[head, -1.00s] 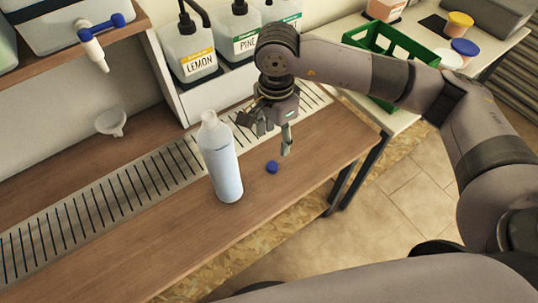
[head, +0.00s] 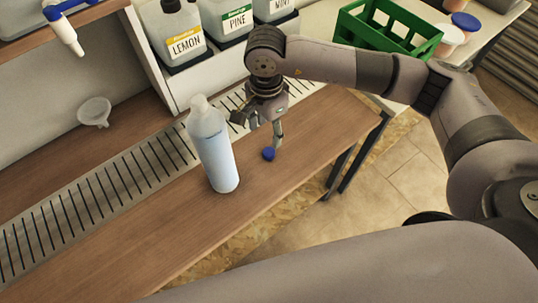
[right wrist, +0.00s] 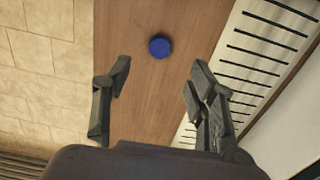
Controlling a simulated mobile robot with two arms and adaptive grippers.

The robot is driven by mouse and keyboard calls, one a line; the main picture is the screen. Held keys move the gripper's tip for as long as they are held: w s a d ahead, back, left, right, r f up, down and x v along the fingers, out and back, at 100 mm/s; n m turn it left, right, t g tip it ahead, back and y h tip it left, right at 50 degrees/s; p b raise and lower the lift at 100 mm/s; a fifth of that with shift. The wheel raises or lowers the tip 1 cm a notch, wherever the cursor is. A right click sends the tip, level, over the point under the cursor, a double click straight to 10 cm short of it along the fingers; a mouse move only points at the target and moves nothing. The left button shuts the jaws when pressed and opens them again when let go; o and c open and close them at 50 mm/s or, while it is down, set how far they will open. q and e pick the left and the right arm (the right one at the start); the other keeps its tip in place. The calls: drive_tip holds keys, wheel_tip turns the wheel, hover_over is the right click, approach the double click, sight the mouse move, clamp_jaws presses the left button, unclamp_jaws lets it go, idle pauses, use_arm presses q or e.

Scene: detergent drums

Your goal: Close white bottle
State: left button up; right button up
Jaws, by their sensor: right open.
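The white bottle (head: 213,150) stands upright on the wooden counter in the head view, with no cap on its neck. A small blue cap (head: 268,154) lies on the counter to the right of the bottle. The cap also shows in the right wrist view (right wrist: 160,47), ahead of the fingers and between their lines. My right gripper (head: 262,128) is open and empty, above the counter just behind the cap, apart from it; its two fingers show in the right wrist view (right wrist: 157,85). My left gripper is not in view.
A slotted metal drain strip (head: 130,178) runs along the counter behind the bottle. Labelled jugs, lemon (head: 185,43) and pine (head: 235,20), stand at the back. A funnel (head: 95,112) lies at the left. A green crate (head: 385,30) sits on the side table.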

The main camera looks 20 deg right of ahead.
drive_tip(key=b, duration=0.2)
hover_over(269, 152)
drive_tip(key=f, duration=0.4)
drive_tip(key=shift+s+a+f, duration=0.1)
drive_tip(key=shift+a+f, duration=0.2)
drive_tip(key=shift+f, duration=0.15)
drive_tip(key=f, duration=0.1)
drive_tip(key=f+b, duration=0.1)
drive_tip(key=f, duration=0.3)
drive_tip(key=shift+w+d+f+b, duration=0.15)
drive_tip(key=shift+w+d+b, duration=0.05)
drive_tip(key=shift+d+b, duration=0.15)
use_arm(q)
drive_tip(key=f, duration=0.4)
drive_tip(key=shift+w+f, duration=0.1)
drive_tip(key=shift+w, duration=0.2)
use_arm(e)
drive_tip(key=shift+c, duration=0.2)
drive_tip(key=c, duration=0.7)
